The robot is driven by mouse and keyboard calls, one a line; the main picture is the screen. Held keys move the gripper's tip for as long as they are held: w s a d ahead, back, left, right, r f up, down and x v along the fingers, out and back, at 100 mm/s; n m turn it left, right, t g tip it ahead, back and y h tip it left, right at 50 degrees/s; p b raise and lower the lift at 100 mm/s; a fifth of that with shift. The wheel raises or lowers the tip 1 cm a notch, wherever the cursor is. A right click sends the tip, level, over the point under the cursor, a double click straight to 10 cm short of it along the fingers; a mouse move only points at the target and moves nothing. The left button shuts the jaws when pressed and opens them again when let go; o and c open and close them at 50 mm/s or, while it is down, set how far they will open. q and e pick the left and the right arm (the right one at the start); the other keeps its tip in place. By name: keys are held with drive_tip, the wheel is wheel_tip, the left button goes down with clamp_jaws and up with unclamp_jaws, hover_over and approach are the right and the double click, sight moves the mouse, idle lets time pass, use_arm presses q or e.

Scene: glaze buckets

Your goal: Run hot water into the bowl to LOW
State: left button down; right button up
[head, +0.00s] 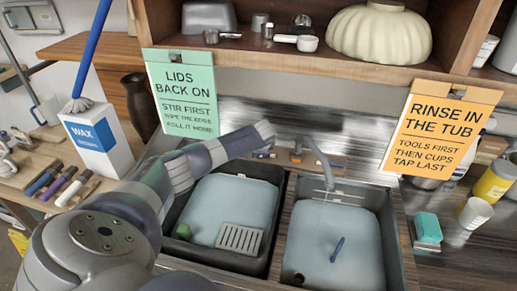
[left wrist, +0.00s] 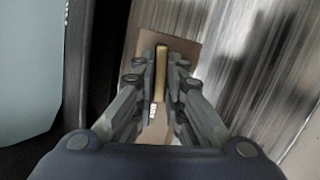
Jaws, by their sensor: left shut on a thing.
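My left arm reaches across the left basin to the tap area at the back of the sink. My left gripper (left wrist: 160,85) is shut on a narrow tan lever (left wrist: 161,62) standing over a brown plate (left wrist: 183,47). In the head view its fingertips cannot be made out clearly. The curved grey spout (head: 325,170) hangs over the right sink bowl (head: 377,200). The bowl has a pale blue bottom or water surface; I cannot tell which. A dark blue stick (head: 338,249) and a dark round spot (head: 298,278) show in it. No LOW mark is readable. My right gripper is out of view.
A teal sponge (head: 428,226) sits right of the sink. A green sign (head: 183,95) and an orange sign (head: 440,130) hang from the shelf. A wax box (head: 98,143) stands left.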

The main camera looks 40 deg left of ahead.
use_arm(q)
drive_tip(key=shift+m+p, duration=0.3)
drive_tip(key=shift+m, duration=0.6)
drive_tip(key=c, duration=1.7)
unclamp_jaws()
drive_tip(key=shift+o, duration=0.2)
drive_tip(key=shift+s+d, duration=0.1)
drive_tip(key=shift+v, duration=5.9)
drive_tip(key=shift+s+d+f, duration=0.1)
